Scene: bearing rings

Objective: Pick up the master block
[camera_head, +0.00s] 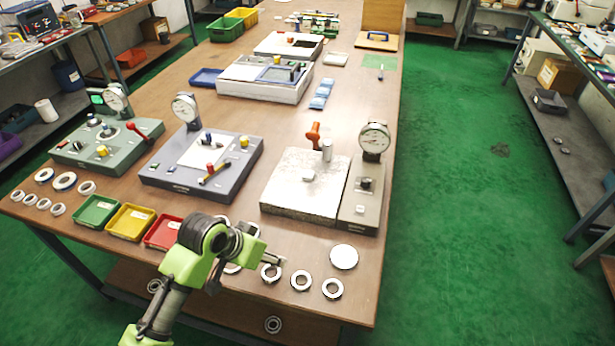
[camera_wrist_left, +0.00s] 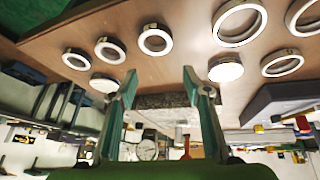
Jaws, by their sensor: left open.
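No label marks the master block, and I cannot tell which piece it is. A plain pale disc (camera_head: 344,257) lies flat near the table's front right; it also shows in the wrist view (camera_wrist_left: 104,83), left of the fingers. A second solid, thick disc (camera_wrist_left: 226,70) lies right of the fingers in the wrist view; in the head view my arm mostly hides that area. A small pale block (camera_head: 309,177) sits on the granite plate (camera_head: 296,199). My left gripper (camera_head: 277,259) is open above the table's front edge; its fingers (camera_wrist_left: 160,75) have nothing between them. My right gripper is out of view.
Several metal rings (camera_head: 332,288) lie along the front edge. Red (camera_head: 163,232), yellow (camera_head: 130,222) and green (camera_head: 96,210) trays stand left of my gripper. A dial gauge stand (camera_head: 367,185) rises beside the granite plate.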

